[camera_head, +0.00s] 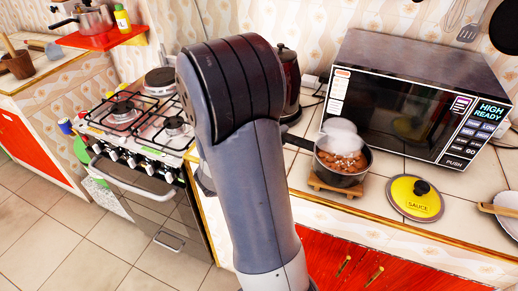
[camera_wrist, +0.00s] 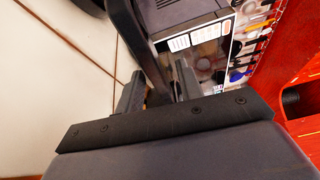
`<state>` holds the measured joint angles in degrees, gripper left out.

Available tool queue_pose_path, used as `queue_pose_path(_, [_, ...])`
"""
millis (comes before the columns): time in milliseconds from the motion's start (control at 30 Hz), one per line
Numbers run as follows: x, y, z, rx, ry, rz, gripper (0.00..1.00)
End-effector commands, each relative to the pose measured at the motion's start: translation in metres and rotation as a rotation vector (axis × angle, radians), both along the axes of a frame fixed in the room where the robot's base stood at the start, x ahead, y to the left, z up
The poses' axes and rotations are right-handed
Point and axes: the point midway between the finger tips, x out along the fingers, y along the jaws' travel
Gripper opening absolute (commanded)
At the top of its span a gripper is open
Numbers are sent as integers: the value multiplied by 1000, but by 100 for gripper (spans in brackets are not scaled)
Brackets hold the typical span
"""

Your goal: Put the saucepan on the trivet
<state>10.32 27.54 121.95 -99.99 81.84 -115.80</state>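The dark saucepan (camera_head: 343,172), with brown food and pale steam in it, sits upright on the small wooden trivet (camera_head: 334,189) on the counter. Its handle (camera_head: 298,141) points left and passes behind my arm. In the wrist view a dark bar, which looks like the handle (camera_wrist: 149,45), runs down between my gripper's two fingers (camera_wrist: 159,88). The fingers stand apart around it, with a narrow gap on the right side. My gripper is hidden behind my arm in the head view.
A microwave (camera_head: 410,105) stands behind the saucepan, and a dark kettle (camera_head: 289,82) is to its left. A yellow lid marked SAUCE (camera_head: 415,197) lies to the right, with a pan (camera_head: 500,207) at the far right. A gas stove (camera_head: 135,118) is on the left.

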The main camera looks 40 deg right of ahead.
Motion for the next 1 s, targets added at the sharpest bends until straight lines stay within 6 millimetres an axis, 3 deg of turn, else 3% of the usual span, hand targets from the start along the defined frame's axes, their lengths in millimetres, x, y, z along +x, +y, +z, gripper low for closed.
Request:
queue_pose_path(300, [-1, 51, 2, 0, 1, 6, 35])
queue_pose_path(500, [-3, 72, 3, 0, 0, 3, 35])
queue_pose_path(1000, [-4, 80, 3, 0, 0, 0, 35])
